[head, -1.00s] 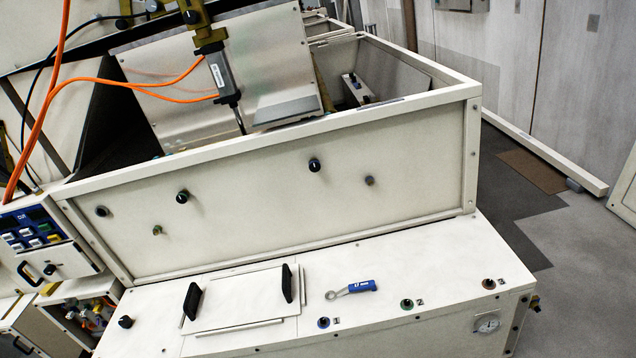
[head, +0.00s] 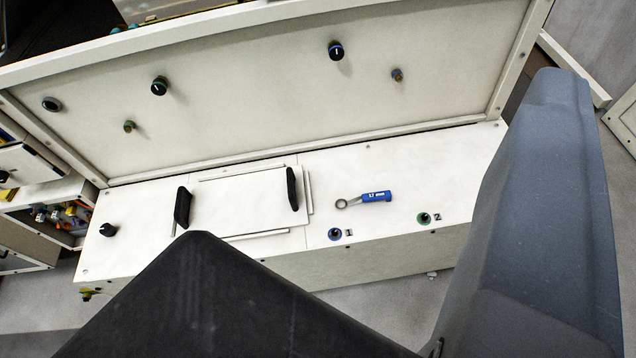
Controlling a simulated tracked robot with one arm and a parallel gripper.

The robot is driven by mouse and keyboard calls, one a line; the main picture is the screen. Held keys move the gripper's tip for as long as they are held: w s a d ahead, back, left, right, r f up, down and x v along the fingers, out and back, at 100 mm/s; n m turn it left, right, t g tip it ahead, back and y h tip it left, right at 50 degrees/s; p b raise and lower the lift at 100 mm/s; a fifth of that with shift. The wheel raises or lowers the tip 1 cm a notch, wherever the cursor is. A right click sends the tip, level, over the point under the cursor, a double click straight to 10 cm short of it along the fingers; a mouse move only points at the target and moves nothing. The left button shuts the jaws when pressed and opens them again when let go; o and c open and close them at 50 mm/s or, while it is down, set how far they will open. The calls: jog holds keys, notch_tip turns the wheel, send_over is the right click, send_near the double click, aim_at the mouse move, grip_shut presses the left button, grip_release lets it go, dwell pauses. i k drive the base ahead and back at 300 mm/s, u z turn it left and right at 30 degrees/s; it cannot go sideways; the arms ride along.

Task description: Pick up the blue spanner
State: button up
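The blue spanner (head: 367,198) lies flat on the white ledge, with its blue handle to the right and its metal ring end to the left. It is between the black handle of a panel on its left and the knobs numbered 1 and 2 in front of it. Nothing touches or covers it. Two large parts of my own arm, one black at the bottom and one grey-blue at the right, fill the near part of the picture. I see no fingertips of my gripper.
The white ledge (head: 460,165) has a panel (head: 240,205) with two black upright handles left of the spanner. Knob 1 (head: 335,234) and knob 2 (head: 424,218) stand near its front edge. A tall white wall (head: 250,95) with knobs rises behind.

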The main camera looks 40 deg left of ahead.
aim_at(387, 195)
jog(key=u, duration=1)
jog(key=i, duration=1.05)
